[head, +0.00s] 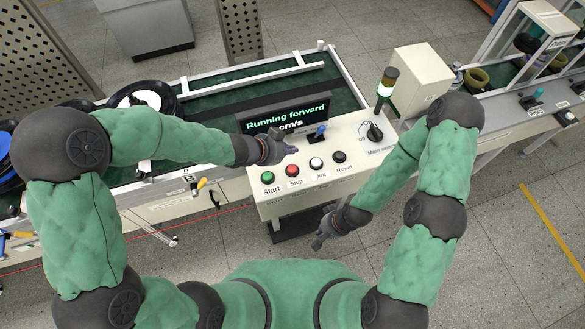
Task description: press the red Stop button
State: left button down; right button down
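The red Stop button (293,170) is on the front row of the white control panel (352,166), above its "Stop" label. It is in plain view and uncovered. My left gripper (284,152) hangs above the panel, a little beyond the Stop button and in front of the display; I see no clear contact with any button. My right gripper (319,241) hangs low in front of the panel, apart from it and pointing toward the floor. Both grippers look empty, but their fingers are too small and dark to tell whether they are open or shut.
Beside Stop are the green Start button (267,177), white Jog button (316,164) and black Reset button (339,157). A blue-tipped lever (317,134) and main switch (375,131) stand behind. A signal lamp (387,84) rises at the right.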

pick_arm(q)
jog(key=b, duration=0.7)
send_near(295, 166)
jog(key=w+d, duration=0.1)
jog(key=w+d+f, duration=0.2)
jog(key=d, duration=0.1)
jog(key=shift+f+b, duration=0.3)
jog(key=shift+f, duration=0.2)
jog(key=shift+f, duration=0.15)
jog(key=shift+f, duration=0.25)
dwell(0.3)
jog(key=shift+f+b, duration=0.55)
jog(key=shift+b, duration=0.15)
dwell(0.7)
jog(key=shift+r+p, duration=0.95)
jog(key=shift+p, duration=0.05)
